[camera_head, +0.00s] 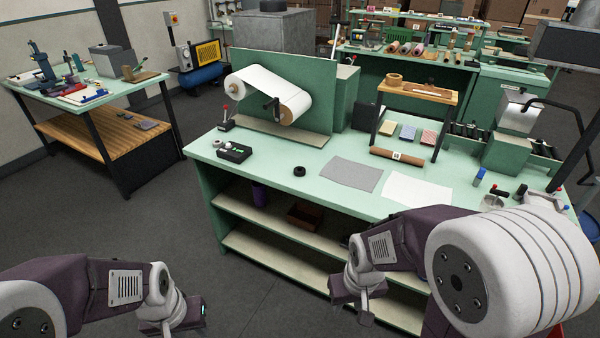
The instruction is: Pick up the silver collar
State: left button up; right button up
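A small ring, pale grey to silver, (217,144) lies on the green bench top (265,178) near its left edge, left of a black box with a green light. It is the likeliest silver collar, but it is too small to be sure. My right gripper (358,306) hangs low in front of the bench's lower shelves, well below and right of that ring. My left gripper (180,322) is at the bottom left, over the floor, apart from the bench. I see nothing held, but the fingers of both are too small and dark to judge.
A black ring (299,171), the black box (234,153), a grey sheet (351,174) and a white sheet (417,189) lie on the bench. A white roll on a stand (272,93) rises behind. The front left of the bench top is mostly clear.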

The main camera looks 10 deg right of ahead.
aim_at(216, 142)
jog(key=i+j+u, duration=0.2)
jog(key=i+u, duration=0.3)
jog(key=i, duration=0.55)
jog(key=i+l+u, duration=0.2)
jog(key=i+u, duration=0.3)
jog(key=i, duration=0.6)
